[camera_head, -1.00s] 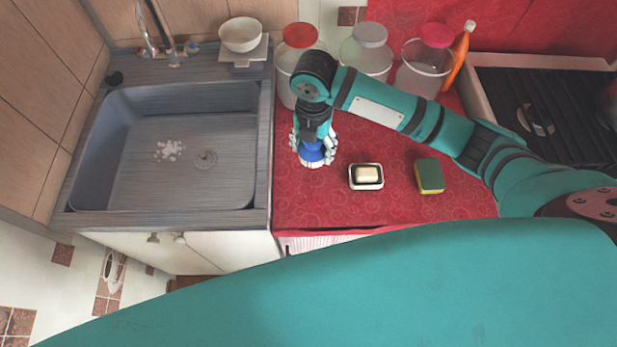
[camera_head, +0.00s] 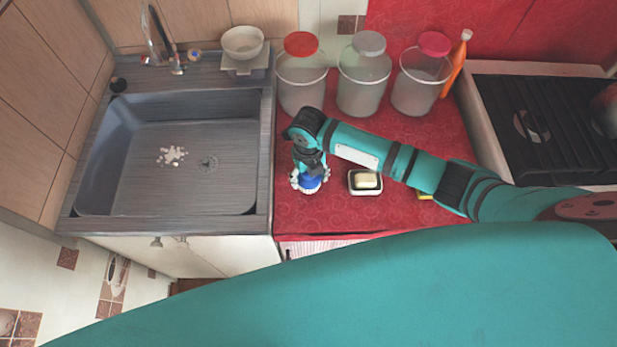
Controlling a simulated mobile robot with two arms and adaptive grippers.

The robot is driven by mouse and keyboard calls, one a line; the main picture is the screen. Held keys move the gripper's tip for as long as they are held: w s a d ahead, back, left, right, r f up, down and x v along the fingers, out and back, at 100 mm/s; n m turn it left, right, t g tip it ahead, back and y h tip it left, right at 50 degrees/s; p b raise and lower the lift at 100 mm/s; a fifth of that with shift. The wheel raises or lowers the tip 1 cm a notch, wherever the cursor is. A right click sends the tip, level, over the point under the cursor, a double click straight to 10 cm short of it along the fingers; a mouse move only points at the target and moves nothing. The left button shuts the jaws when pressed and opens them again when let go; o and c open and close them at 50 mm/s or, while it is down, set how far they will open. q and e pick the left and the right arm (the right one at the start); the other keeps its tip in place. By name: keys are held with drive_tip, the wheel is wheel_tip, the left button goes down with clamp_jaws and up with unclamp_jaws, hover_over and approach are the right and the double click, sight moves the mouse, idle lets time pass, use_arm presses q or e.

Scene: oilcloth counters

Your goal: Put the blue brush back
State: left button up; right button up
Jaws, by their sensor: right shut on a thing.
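The blue brush (camera_head: 312,184) is in my right gripper (camera_head: 310,178), over the red countertop to the right of the sink. The brush's blue top and a little of its pale bristles show below the fingers. The gripper points down and is shut on the brush; the palm and wrist hide part of it. Whether the bristles touch the counter I cannot tell. My left gripper is not in view.
A soap dish (camera_head: 353,190) with soap is just right of the brush. A sponge (camera_head: 424,195) is mostly hidden under my right arm. Lidded jars (camera_head: 362,95) and an orange bottle (camera_head: 455,68) stand behind. The sink (camera_head: 140,190) holds white foam; a stove is at right.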

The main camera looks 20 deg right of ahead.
drive_tip(key=shift+f, duration=1.05)
drive_tip(key=shift+f, duration=0.15)
drive_tip(key=o, duration=1)
drive_tip(key=shift+o, duration=0.2)
wheel_tip(320, 180, up, 12)
drive_tip(key=shift+r+b, duration=0.2)
drive_tip(key=shift+b, duration=0.4)
